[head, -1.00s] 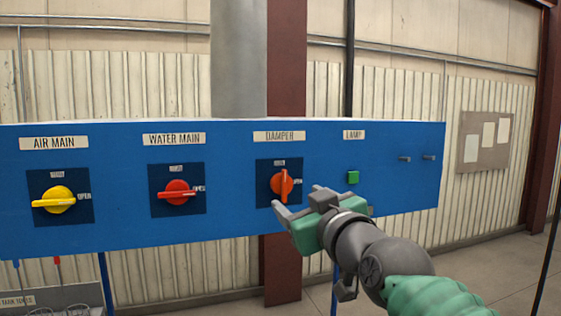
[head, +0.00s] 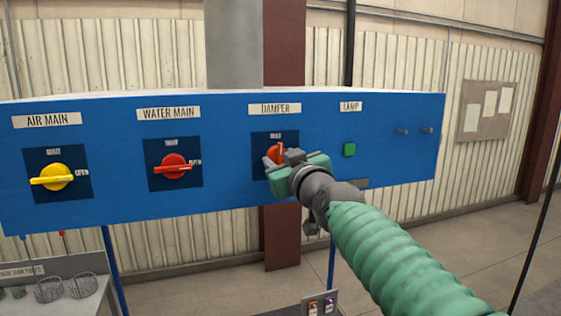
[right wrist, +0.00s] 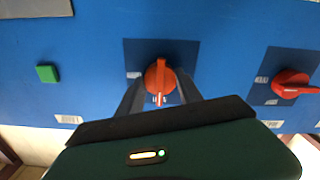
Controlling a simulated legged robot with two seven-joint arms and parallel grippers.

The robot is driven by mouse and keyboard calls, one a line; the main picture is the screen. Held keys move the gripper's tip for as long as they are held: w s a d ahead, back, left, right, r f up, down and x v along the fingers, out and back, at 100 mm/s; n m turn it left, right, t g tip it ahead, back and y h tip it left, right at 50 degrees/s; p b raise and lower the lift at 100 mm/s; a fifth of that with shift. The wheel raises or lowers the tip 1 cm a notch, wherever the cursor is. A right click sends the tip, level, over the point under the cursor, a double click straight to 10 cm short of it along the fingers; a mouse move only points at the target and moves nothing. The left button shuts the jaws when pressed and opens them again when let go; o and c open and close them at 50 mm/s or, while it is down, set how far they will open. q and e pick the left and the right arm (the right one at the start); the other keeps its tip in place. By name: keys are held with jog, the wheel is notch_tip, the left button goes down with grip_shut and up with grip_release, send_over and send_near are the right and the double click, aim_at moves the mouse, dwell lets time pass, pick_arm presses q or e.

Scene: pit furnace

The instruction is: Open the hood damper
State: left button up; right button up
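The damper knob (head: 272,153) is orange-red on a dark square plate under the DAMPER label (head: 275,109) on the blue panel. Its handle stands upright, pointing to the top mark. My right gripper (head: 281,159) is at the knob and hides much of it in the head view. In the right wrist view, which shows the panel upside down, the knob (right wrist: 159,66) lies between the fingertips of the right gripper (right wrist: 158,78). The fingers are apart, one on each side of the handle; I cannot tell whether they touch it. My left gripper is not in view.
On the blue panel (head: 110,192), the yellow air main knob (head: 52,177) and red water main knob (head: 174,166) are to the left. A green lamp button (head: 349,150) and two pegs are to the right. A table with wire baskets (head: 82,286) stands lower left.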

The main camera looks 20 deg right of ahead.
jog(key=shift+d+f, duration=0.1)
jog(key=shift+c, duration=1.2)
jog(key=c, duration=0.4)
jog(key=shift+a, duration=0.2)
jog(key=shift+c, duration=0.2)
